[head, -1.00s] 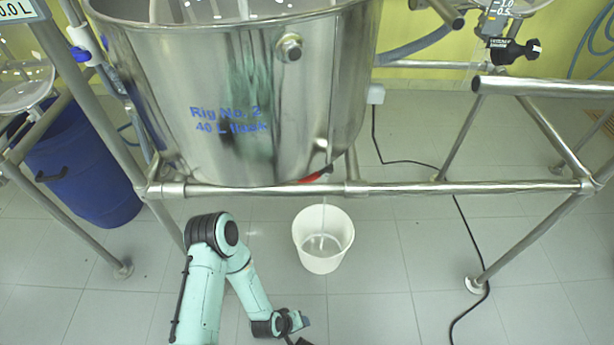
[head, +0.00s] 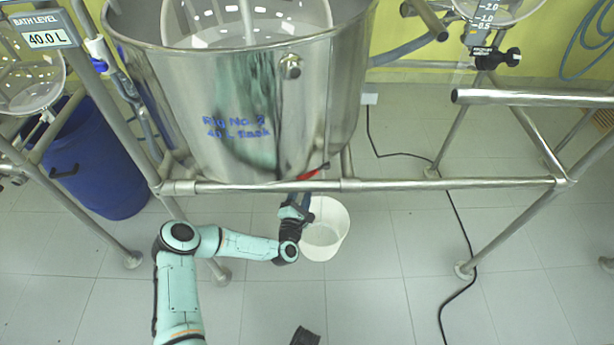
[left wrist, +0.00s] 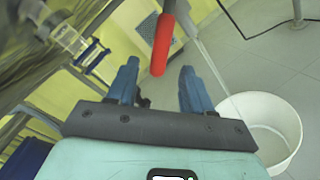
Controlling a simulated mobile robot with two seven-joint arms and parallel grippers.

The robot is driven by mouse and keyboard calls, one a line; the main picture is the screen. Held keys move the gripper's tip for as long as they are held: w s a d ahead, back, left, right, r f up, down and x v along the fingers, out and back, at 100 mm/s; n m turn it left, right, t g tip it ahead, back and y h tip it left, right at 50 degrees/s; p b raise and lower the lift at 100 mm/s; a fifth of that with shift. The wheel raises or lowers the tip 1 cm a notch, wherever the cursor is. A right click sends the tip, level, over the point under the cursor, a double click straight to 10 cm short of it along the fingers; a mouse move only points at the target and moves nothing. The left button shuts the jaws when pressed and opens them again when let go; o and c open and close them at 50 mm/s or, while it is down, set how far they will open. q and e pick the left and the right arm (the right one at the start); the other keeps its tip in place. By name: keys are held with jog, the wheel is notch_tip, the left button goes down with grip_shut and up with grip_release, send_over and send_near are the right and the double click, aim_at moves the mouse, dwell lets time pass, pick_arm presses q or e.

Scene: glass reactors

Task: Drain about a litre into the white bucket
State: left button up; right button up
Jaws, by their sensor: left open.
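The white bucket (head: 326,240) stands on the floor below the steel vessel (head: 225,100) marked Rig No. 2; it also shows in the left wrist view (left wrist: 285,110). A red valve handle (head: 313,171) is under the vessel's rim frame, and in the left wrist view (left wrist: 162,45) it hangs just beyond my fingertips. A thin pale line, apparently liquid, runs from the grey outlet pipe (left wrist: 203,58) toward the bucket. My left gripper (head: 299,200) is open, its fingers on either side of the handle's line, not visibly touching it.
A steel frame rail (head: 420,184) crosses in front of the vessel. A blue barrel (head: 95,170) stands at the left. A black cable (head: 460,215) lies on the floor at right.

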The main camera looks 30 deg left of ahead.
aim_at(306, 178)
pick_arm(q)
jog(key=shift+b+x, duration=0.8)
jog(key=shift+x, duration=3.25)
pick_arm(e)
jog(key=shift+w+d+f+t, duration=0.2)
jog(key=shift+w+d+f, duration=0.2)
jog(key=shift+w+f, duration=0.25)
jog(key=shift+w+d+f+t, duration=0.2)
jog(key=shift+w+d+f, duration=0.2)
jog(key=shift+w, duration=0.4)
pick_arm(q)
jog(key=shift+c, duration=0.4)
grip_shut()
pick_arm(e)
jog(key=shift+a, duration=0.1)
